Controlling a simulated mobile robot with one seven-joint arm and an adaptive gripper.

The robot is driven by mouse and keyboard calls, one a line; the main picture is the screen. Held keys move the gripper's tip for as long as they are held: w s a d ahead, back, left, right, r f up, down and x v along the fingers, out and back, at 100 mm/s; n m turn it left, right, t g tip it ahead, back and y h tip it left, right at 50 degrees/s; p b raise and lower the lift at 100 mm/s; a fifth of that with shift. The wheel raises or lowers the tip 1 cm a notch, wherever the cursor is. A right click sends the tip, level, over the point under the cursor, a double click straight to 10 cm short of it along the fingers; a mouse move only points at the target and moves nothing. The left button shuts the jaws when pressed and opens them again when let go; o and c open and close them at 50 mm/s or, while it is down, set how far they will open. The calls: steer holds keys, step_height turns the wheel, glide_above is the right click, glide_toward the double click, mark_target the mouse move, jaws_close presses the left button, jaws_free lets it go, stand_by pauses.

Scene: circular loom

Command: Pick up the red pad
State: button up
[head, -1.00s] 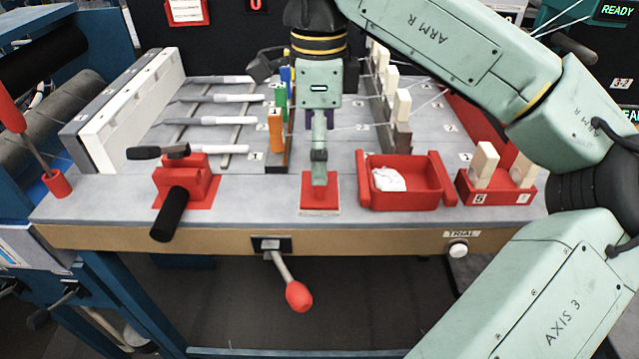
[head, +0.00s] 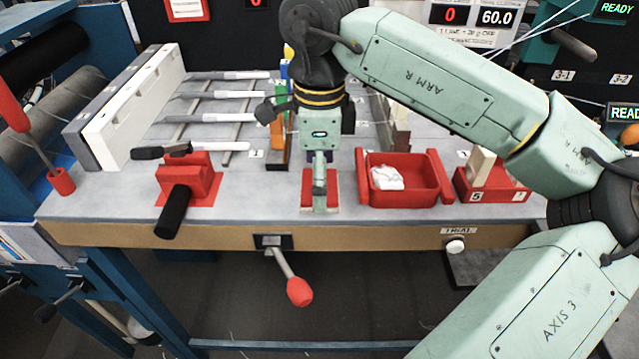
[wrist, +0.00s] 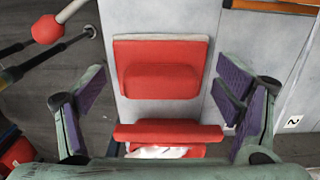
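The red pad (head: 333,190) lies at the front edge of the grey table, partly hidden behind my gripper in the head view. In the wrist view the red pad (wrist: 140,52) is a flat red plate on a pale backing with a raised red block (wrist: 160,82) on it. My gripper (head: 319,183) points down over the pad. In the wrist view my gripper (wrist: 160,88) is open, its purple-lined fingers wide apart on the left and right of the block. I see no contact between the fingers and the block.
A red tray (head: 432,185) with a white cloth (head: 387,178) stands close right of the pad. A red clamp with a black handle (head: 187,180) is on the left. A red-knobbed lever (head: 299,291) hangs below the front edge. Coloured blocks stand behind my gripper.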

steer(key=c, duration=1.1)
steer(key=shift+o, duration=0.2)
steer(key=shift+r, duration=0.1)
